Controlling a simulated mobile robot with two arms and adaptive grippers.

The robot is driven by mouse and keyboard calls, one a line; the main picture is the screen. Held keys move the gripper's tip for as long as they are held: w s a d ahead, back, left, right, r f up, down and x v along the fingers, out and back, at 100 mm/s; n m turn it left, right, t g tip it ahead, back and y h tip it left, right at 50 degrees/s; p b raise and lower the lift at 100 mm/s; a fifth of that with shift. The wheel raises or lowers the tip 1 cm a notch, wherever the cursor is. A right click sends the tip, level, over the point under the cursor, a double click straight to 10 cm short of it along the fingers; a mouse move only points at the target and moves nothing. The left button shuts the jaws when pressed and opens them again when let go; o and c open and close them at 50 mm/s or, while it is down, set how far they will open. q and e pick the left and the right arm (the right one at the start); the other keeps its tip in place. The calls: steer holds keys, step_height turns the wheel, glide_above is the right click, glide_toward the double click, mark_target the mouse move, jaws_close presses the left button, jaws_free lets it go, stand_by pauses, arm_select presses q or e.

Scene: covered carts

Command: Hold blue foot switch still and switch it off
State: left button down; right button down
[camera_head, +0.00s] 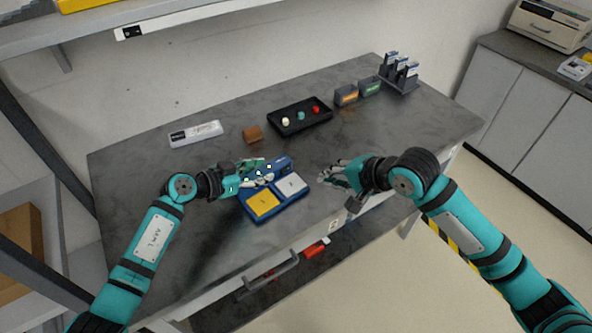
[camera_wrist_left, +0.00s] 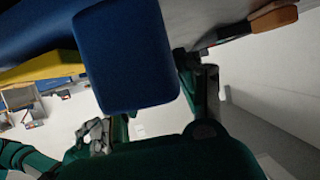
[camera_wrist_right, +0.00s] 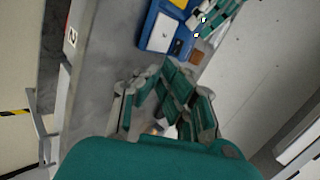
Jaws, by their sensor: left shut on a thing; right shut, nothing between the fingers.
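The blue foot switch (camera_head: 273,215) lies on the grey table, with a yellow pedal (camera_head: 263,204) on its left and a white pedal (camera_head: 291,185) on its right. My left gripper (camera_head: 266,174) is shut on the back part of the foot switch. In the left wrist view a blue block (camera_wrist_left: 125,55) of it fills the space by the fingers. My right gripper (camera_head: 328,175) is shut and empty, right of the switch and apart from it. The right wrist view shows the switch's white pedal (camera_wrist_right: 162,32) beyond the fingers. The fingers partly hide the switch's back.
A black tray (camera_head: 302,128) with several coloured knobs stands behind the switch. A brown block (camera_head: 252,134) and a white labelled box (camera_head: 195,134) lie at the back left. Small grey bins (camera_head: 346,96) and a rack (camera_head: 399,78) stand at the back right. The table's right side is clear.

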glide_toward(298, 181)
steer(key=x, duration=0.5)
steer(key=shift+w+a, duration=0.1)
steer(key=shift+a, duration=0.05)
steer(key=w+a, duration=0.2)
steer(key=shift+w+a, duration=0.1)
steer(key=shift+w, duration=0.15)
steer(key=shift+w+a, duration=0.25)
steer(key=shift+a, duration=0.05)
steer(key=shift+f, duration=0.1)
